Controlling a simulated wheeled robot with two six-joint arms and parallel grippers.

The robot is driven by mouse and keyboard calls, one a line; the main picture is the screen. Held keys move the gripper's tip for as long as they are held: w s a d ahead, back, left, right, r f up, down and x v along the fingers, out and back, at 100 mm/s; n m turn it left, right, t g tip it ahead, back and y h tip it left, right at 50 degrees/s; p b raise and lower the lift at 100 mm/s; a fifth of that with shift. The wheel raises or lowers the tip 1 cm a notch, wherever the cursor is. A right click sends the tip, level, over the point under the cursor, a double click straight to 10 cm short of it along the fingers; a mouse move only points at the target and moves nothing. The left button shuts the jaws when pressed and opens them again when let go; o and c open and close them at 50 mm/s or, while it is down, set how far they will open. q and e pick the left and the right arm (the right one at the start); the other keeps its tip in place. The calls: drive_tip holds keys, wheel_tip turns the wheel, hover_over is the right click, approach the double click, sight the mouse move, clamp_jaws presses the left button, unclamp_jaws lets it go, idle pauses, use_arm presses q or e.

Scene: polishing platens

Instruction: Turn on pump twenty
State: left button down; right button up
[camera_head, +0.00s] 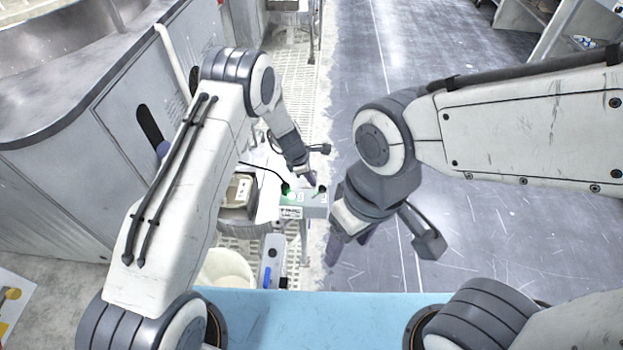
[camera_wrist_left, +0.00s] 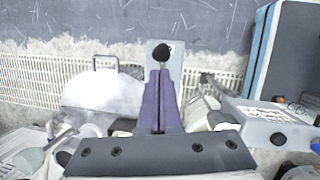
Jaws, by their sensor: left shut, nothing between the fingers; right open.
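A small grey control box (camera_head: 314,209) with a green light (camera_head: 289,196) and a dark knob (camera_head: 322,188) stands beyond the blue surface. My left gripper (camera_head: 312,181) is shut and empty, pointing down just over this box. In the left wrist view its purple fingers (camera_wrist_left: 161,76) are together, with tips close to a round black knob (camera_wrist_left: 161,54) on a grey panel; I cannot tell whether they touch. A second box (camera_head: 272,265) with dark controls stands nearer. The labels are too small to read, so I cannot tell which is pump twenty. My right gripper (camera_head: 348,246) is open and empty over the floor.
A white bucket (camera_head: 226,268) stands left of the nearer box. A large grey machine housing (camera_head: 75,165) fills the left side. A blue surface (camera_head: 300,322) lies at the front. The dark scratched floor (camera_head: 480,250) on the right is clear.

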use_arm(q)
drive_tip(key=p+v, duration=0.2)
drive_tip(key=v, duration=1.1)
drive_tip(key=shift+s, duration=0.2)
